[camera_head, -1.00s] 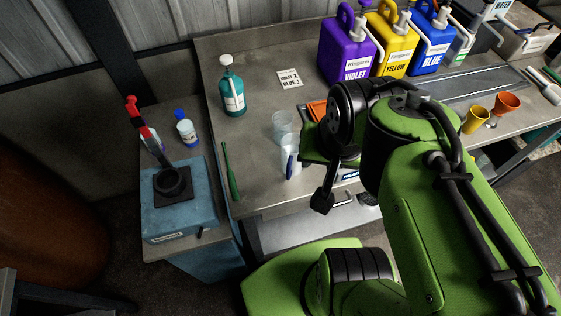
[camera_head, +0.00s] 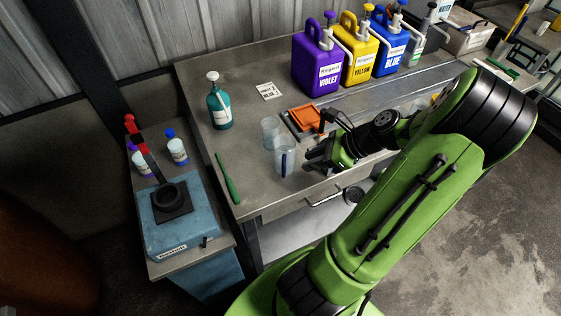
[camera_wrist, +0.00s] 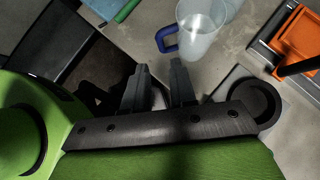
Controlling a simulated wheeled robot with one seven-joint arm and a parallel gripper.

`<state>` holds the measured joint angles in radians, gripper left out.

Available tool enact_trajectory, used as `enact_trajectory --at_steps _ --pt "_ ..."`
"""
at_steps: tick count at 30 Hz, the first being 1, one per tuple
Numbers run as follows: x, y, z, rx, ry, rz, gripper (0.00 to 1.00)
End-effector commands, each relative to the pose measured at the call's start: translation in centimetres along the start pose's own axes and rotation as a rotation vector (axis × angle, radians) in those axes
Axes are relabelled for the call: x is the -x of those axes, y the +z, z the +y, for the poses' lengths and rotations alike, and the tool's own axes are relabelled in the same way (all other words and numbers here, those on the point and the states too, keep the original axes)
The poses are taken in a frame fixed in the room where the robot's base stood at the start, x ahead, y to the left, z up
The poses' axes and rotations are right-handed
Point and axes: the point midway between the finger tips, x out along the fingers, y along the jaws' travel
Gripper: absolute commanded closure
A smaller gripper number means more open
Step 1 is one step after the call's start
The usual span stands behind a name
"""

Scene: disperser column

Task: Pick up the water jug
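The water jug (camera_head: 284,163) is a clear, upright vessel with a blue handle, standing near the front edge of the workbench. In the wrist view the jug (camera_wrist: 203,32) is at the top, a little right of centre. Its blue handle (camera_wrist: 166,40) points left and down, toward my fingers. My gripper (camera_head: 312,160) is just right of the jug in the head view, low over the bench front. In the wrist view my gripper (camera_wrist: 160,72) has its two dark fingers apart with nothing between them. The fingertips are short of the handle and appear not to touch it.
A second clear vessel (camera_head: 270,132) stands just behind the jug. A device with an orange top (camera_head: 305,118) is to the right. A green tool (camera_head: 228,178) lies left. A teal bottle (camera_head: 220,108) and violet (camera_head: 317,68), yellow (camera_head: 358,57) and blue (camera_head: 391,53) dispensers stand farther back.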

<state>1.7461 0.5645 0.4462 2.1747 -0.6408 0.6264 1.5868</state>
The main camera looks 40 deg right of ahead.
Motion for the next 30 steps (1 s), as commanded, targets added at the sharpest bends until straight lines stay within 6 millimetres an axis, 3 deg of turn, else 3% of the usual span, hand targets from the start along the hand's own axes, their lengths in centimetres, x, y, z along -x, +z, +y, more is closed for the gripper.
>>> enact_trajectory --at_steps 3,11,16,25,30 --pt "-3.4 -0.3 0.1 0.002 0.005 -0.001 0.74" --pt "-6.9 -0.2 0.0 0.003 0.004 0.001 0.74" --pt "-10.2 -0.1 -0.1 0.002 0.004 0.001 0.74" --pt "-11.0 0.0 -0.2 0.002 0.0 0.004 0.74" --pt "-10.9 0.0 -0.2 0.002 0.0 0.004 1.0"
